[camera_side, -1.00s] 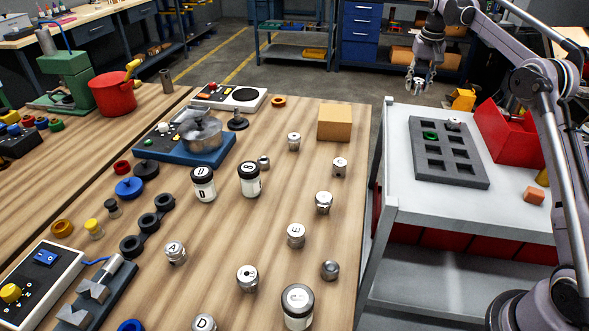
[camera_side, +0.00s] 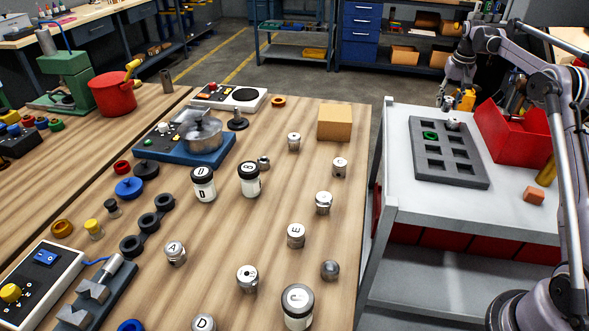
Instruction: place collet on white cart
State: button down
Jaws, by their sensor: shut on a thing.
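The white cart (camera_side: 400,212) stands to the right of the wooden bench, its pale top bearing a dark grey tray. My gripper (camera_side: 446,103) is at the far edge of the cart, beyond the tray and left of a yellow object. It is shut on a small metal piece, which I take to be the collet; its outline is hard to separate from the fingers. I cannot tell whether the piece touches the cart top.
The grey tray (camera_side: 455,176) has several square pockets, a green ring (camera_side: 429,136) and a metal part (camera_side: 453,124). The cart's front top is clear. Lettered metal parts stand on the bench (camera_side: 335,260).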

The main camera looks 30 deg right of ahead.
aim_at(445, 111)
jog(key=shift+f, duration=2.05)
jog(key=shift+f, duration=0.15)
jog(key=c, duration=0.9)
grip_release()
jog(key=shift+o, duration=0.2)
